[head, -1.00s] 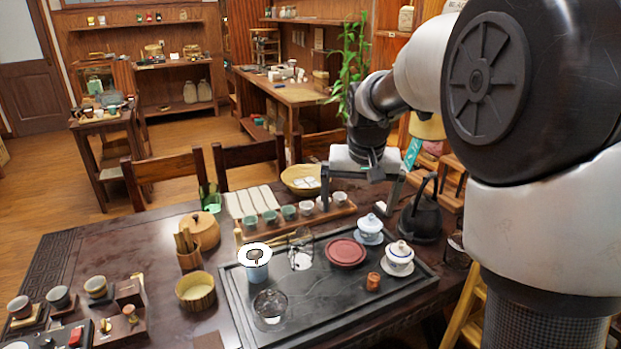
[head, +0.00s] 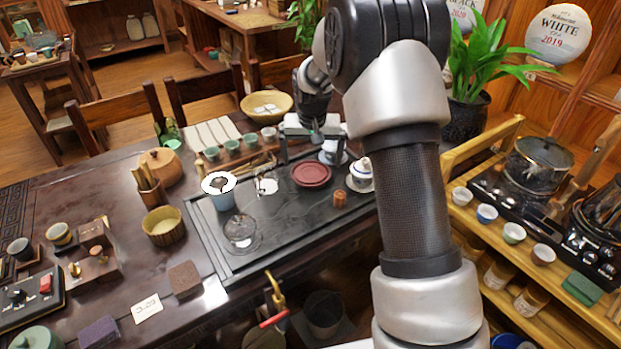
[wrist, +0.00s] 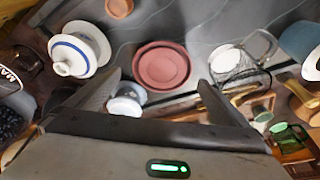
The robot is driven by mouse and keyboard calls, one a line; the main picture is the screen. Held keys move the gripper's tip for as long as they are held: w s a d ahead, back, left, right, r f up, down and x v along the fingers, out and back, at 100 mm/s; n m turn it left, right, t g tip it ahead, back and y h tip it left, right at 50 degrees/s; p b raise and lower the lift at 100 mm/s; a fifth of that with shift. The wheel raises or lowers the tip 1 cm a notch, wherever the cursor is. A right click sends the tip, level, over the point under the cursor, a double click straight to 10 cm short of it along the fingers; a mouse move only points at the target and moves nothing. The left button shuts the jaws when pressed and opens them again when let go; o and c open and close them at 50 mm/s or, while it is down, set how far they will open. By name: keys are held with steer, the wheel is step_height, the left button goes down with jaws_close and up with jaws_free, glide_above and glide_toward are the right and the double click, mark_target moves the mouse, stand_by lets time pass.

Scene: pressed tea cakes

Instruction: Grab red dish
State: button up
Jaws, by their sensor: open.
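The red dish (head: 311,175) is a shallow round plate lying flat on the dark tea tray (head: 290,225), right of its middle in the head view. In the wrist view the red dish (wrist: 161,68) lies beyond my fingertips, roughly midway between them. My gripper (head: 311,160) is open and empty, above the back edge of the tray in the head view. The wrist view shows its two spread fingers (wrist: 160,88) pointing toward the dish, with no contact visible.
Lidded white cups (head: 360,176) stand right of the dish, with a small brown cup (head: 339,198) in front. A glass pitcher (head: 266,183) and a blue cup (head: 219,192) stand left. A row of small cups (head: 231,147) lies behind.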

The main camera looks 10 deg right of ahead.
mark_target(311, 173)
steer(key=shift+b+x, duration=0.55)
steer(key=shift+x, duration=2.25)
steer(key=shift+a, duration=0.2)
steer(key=shift+c, duration=0.3)
steer(key=shift+r, duration=0.1)
steer(key=c, duration=1.1)
